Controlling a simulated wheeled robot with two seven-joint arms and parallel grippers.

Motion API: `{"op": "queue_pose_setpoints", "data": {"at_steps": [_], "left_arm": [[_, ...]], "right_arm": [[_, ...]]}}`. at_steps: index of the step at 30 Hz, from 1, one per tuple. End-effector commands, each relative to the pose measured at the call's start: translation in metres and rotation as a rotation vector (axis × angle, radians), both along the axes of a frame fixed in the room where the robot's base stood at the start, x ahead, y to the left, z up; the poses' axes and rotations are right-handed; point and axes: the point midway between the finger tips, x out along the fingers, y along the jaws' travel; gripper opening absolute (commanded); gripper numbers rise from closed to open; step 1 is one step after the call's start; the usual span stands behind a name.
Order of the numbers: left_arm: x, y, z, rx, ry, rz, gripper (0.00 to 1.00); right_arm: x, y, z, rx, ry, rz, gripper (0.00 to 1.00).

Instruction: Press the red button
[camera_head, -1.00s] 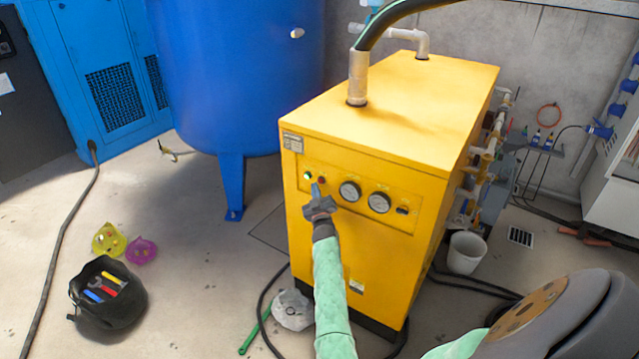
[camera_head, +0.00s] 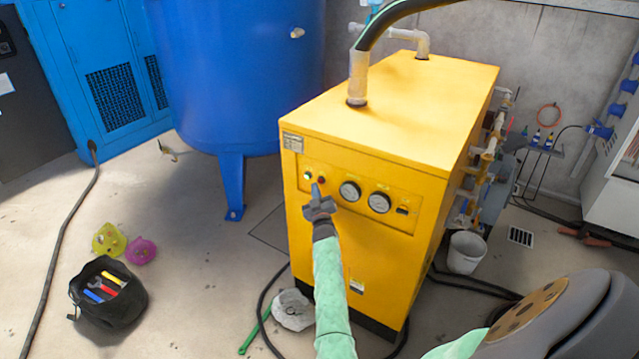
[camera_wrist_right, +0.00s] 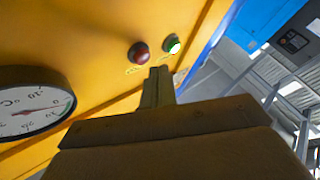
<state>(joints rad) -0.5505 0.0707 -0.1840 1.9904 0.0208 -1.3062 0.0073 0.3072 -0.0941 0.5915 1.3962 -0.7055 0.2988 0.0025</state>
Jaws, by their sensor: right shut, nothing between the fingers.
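The red button (camera_head: 321,180) is a small dark red knob on the front panel of the yellow machine (camera_head: 370,257). A green button (camera_head: 307,175) sits just left of it. In the right wrist view the red button (camera_wrist_right: 139,54) is clear, with the lit green button (camera_wrist_right: 173,44) beside it. My right gripper (camera_head: 316,190) is shut and empty, its fingertips just below the red button. In the right wrist view the fingertips (camera_wrist_right: 158,73) point between the two buttons; I cannot tell whether they touch anything. My left gripper is not in view.
Two round gauges (camera_head: 350,191) sit right of the buttons. A blue tank (camera_head: 235,80) stands behind left. A black tool bag (camera_head: 125,307) lies on the floor at left, and a white bucket (camera_head: 465,252) stands at right.

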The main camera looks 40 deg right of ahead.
Motion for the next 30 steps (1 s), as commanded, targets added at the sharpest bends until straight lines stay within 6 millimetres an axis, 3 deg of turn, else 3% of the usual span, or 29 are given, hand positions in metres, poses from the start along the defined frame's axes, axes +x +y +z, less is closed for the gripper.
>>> {"op": "queue_pose_setpoints", "data": {"at_steps": [30], "left_arm": [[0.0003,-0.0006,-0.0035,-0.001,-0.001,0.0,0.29]], "right_arm": [[0.0037,-0.0089,0.0004,0.0,0.0,0.0,0.0]]}}
